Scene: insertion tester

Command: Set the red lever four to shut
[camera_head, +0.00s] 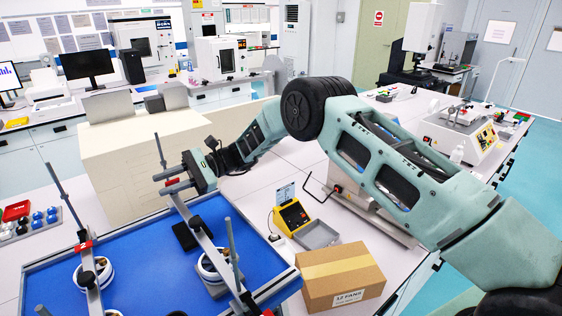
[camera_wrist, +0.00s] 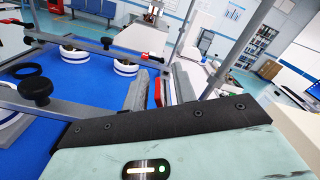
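My gripper (camera_head: 170,179) is at the far end of the blue-topped fixture. It is open, with a red lever (camera_head: 173,181) between its two fingers. The wrist view also shows my gripper (camera_wrist: 159,88) with the red lever (camera_wrist: 158,93) between the fingers and gaps beside it. A second red lever (camera_wrist: 149,57) lies farther off along a crossbar, and a third red lever (camera_wrist: 28,40) is at the left. In the head view, another red lever (camera_head: 84,246) sits on the left clamp bar. I cannot read any lever numbers.
Upright rods (camera_head: 160,150) and metal bars stand over the blue board (camera_head: 150,262). White banded cylinders (camera_head: 95,275) sit under the bars. A yellow control box (camera_head: 292,217), a grey tray (camera_head: 316,235) and a cardboard box (camera_head: 340,278) stand to the right.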

